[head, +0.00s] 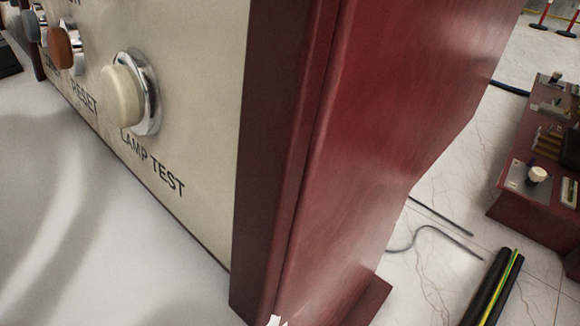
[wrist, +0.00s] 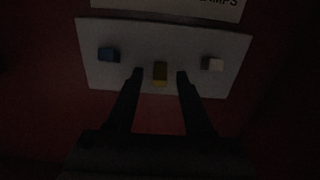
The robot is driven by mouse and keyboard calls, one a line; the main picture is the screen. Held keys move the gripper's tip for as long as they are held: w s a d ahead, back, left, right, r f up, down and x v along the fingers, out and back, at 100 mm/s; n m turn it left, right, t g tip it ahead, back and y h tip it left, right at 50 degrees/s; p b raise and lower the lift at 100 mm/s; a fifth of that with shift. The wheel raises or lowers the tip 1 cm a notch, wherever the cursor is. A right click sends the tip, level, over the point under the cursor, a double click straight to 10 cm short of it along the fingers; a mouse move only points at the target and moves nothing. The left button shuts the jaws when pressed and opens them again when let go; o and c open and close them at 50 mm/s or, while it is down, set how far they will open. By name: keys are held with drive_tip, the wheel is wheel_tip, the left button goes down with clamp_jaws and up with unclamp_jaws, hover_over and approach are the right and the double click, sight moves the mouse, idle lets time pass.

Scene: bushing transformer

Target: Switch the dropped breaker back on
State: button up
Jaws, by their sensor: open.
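The wrist view is dark and shows a pale breaker plate with three small levers. The yellow lever sits lower than the line between the other two. My gripper (wrist: 160,76) is open, with one fingertip on each side of the yellow lever in the picture. Gaps show on both sides; I cannot tell the depth between fingertips and lever. The head view shows neither my gripper nor these levers.
In the head view a cream panel (head: 200,110) with a white LAMP TEST button (head: 122,97) and an orange-brown button (head: 60,47) fills the left. A red cabinet side (head: 385,100) stands beside it. Cables and a black tube (head: 492,290) lie on the floor at right.

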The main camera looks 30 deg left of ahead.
clamp_jaws()
drive_tip(key=g+p, duration=0.1)
drive_tip(key=p, duration=0.4)
drive_tip(key=shift+r, duration=0.4)
drive_tip(key=shift+f, duration=0.15)
unclamp_jaws()
